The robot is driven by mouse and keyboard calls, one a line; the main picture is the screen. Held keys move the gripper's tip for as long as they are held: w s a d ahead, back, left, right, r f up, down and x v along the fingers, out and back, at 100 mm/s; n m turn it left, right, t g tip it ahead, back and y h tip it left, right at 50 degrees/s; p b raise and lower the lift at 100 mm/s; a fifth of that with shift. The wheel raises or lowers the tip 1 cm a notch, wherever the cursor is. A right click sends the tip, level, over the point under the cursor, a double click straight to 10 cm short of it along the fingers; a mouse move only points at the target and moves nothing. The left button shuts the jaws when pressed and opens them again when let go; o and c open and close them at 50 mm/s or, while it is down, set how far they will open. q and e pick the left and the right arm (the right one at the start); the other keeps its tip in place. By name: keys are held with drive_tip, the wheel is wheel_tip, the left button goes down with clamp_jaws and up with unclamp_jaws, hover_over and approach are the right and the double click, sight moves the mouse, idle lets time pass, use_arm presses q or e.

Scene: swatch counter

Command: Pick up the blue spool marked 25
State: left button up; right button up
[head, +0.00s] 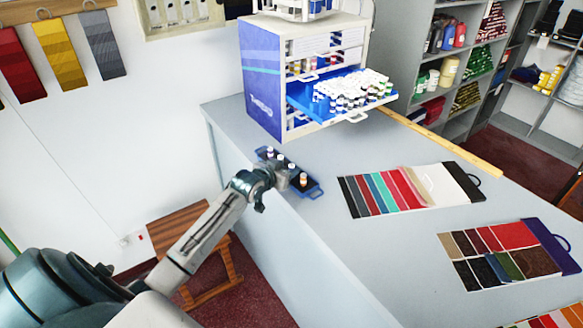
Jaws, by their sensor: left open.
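A small dark blue tray (314,192) sits on the grey counter near its left edge. It holds several small spools with white tops in a row, such as a front spool (303,180) and a back spool (270,151). Their marks are too small to read, so I cannot tell which is the blue spool marked 25. My left gripper (284,177) is open at the tray, over or beside its near side, and hides part of it. I cannot tell whether a spool is between its fingers. My right gripper is not in view.
A cabinet (262,85) with an open blue drawer (300,97) full of white-topped spools stands behind the tray. Color swatch cards (450,185) and (550,240) lie to the right. A wooden yardstick (440,142) lies behind them. A wooden stool (215,250) stands below the counter.

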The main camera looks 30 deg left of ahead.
use_arm(q)
drive_tip(key=shift+x, duration=0.95)
drive_tip(key=shift+s, duration=0.1)
clamp_jaws()
